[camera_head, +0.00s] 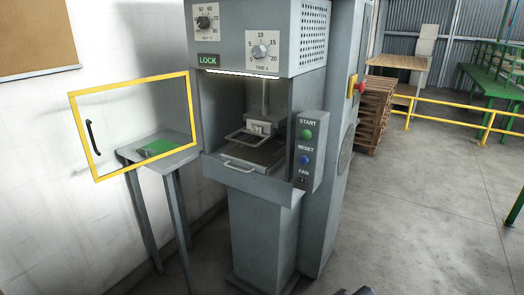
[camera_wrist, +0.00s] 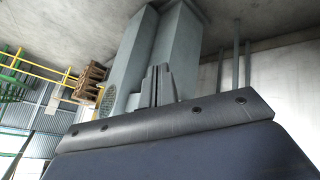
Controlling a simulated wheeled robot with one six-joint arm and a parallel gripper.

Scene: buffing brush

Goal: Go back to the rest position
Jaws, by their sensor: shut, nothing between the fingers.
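My gripper (camera_wrist: 157,86) shows in the wrist view with its two grey fingers together and nothing between them. It is apart from the machine, whose grey column (camera_wrist: 175,50) shows behind the fingers, upside down. In the head view only small dark parts show at the bottom edge, and I cannot tell whether they are my gripper. The grey machine (camera_head: 262,225) stands in the middle of the head view. Its yellow-framed door (camera_head: 130,78) stands open to the left. A tray with a handle (camera_head: 240,165) sits in the lit chamber.
A small grey table (camera_head: 180,160) with a green patch stands left of the machine. A control panel (camera_head: 306,150) with buttons is on the machine's right. Stacked pallets (camera_head: 375,112) and a yellow railing (camera_head: 455,118) stand behind.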

